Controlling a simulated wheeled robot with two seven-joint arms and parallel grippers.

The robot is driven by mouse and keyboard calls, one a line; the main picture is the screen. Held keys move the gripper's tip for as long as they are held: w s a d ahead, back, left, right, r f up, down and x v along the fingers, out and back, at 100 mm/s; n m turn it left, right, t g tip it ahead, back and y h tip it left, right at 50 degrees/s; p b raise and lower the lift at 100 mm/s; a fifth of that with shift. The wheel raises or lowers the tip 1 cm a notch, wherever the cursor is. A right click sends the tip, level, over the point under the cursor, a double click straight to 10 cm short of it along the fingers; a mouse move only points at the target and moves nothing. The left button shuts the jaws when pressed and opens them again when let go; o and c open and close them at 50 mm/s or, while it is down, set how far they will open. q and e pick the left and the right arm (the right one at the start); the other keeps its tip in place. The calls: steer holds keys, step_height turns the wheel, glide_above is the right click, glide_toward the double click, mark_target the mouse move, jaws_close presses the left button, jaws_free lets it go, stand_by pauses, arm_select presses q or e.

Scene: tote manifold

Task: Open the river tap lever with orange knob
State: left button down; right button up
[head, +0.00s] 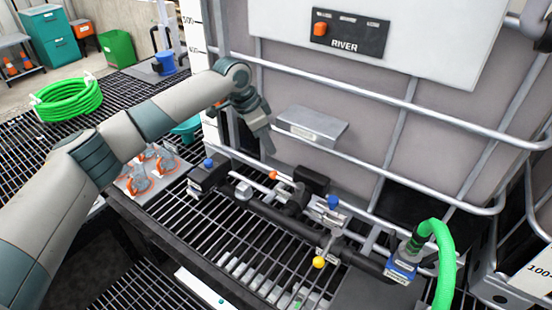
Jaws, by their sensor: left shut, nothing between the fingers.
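The orange knob (273,175) sits on a lever among the valves of a dark manifold pipe (285,221), in front of the caged tote. The tote's white panel (445,42) carries a dark plate (349,34) marked RIVER with an orange button-like square. My left gripper (268,148) is shut and empty, pointing down just above and slightly left of the orange knob, seemingly apart from it. The lever is partly hard to make out against the pipes. My right gripper is not in view.
A lever with a yellow knob (318,262) points toward the front. Blue knobs (333,201) stand on other valves. A grey box (312,126) is fixed on the cage behind. A green hose (445,262) rises at right. Orange clamps (140,184) lie at left.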

mark_target(286, 182)
arm_select(q)
steer(key=p+x, duration=0.4)
steer(key=x, duration=0.6)
stand_by(0.4)
